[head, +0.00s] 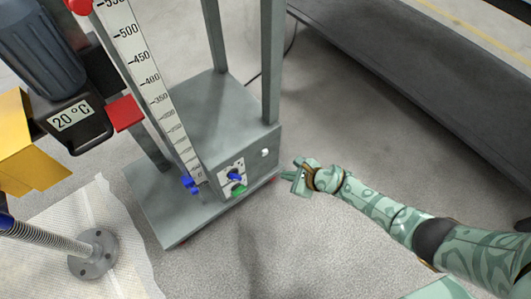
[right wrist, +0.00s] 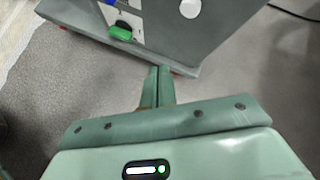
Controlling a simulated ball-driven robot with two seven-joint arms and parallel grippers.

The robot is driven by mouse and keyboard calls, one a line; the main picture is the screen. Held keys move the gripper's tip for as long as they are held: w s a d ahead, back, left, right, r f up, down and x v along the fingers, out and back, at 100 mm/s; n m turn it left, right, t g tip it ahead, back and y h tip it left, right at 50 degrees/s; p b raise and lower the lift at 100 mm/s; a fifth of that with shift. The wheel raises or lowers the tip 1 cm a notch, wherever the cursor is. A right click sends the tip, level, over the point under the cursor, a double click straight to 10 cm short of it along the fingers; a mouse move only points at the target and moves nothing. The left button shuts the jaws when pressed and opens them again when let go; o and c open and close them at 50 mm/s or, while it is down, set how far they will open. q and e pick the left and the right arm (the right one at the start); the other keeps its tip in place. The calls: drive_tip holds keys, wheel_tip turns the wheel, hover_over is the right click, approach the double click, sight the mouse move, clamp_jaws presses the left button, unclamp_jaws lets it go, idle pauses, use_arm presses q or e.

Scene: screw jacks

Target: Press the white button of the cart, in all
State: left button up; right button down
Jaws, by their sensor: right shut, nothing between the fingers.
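The grey cart (head: 200,190) stands in the middle of the head view, with a tall ruler scale rising from it. The white button (head: 264,153) is a small round knob on the right part of its front box. The white button also shows at the top of the right wrist view (right wrist: 190,8). My right gripper (head: 288,175) is shut and empty, just in front of the box, below and right of the button and apart from it. In the right wrist view its fingertips (right wrist: 158,70) point toward the cart's lower edge. My left gripper is not in view.
A panel on the box carries a blue knob (head: 235,176) and a green switch (head: 238,190). A dark platform (head: 410,70) lies at the upper right. Floor right of the cart is clear.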

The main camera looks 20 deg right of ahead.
sight(265, 153)
use_arm(q)
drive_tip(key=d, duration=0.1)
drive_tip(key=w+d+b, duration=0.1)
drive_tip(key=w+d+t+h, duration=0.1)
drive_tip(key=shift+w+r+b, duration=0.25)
drive_tip(key=shift+b, duration=0.15)
use_arm(e)
drive_tip(key=w+a, duration=0.2)
drive_tip(key=w, duration=0.4)
drive_tip(key=shift+w+a, duration=0.2)
drive_tip(key=shift+w, duration=0.15)
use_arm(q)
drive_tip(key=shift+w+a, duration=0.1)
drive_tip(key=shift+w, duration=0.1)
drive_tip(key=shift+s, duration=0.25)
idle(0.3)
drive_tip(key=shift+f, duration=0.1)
use_arm(e)
drive_tip(key=shift+w, duration=0.1)
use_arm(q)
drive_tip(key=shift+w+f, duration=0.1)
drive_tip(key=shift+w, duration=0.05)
use_arm(e)
drive_tip(key=shift+w+a, duration=0.15)
drive_tip(key=shift+w, duration=0.1)
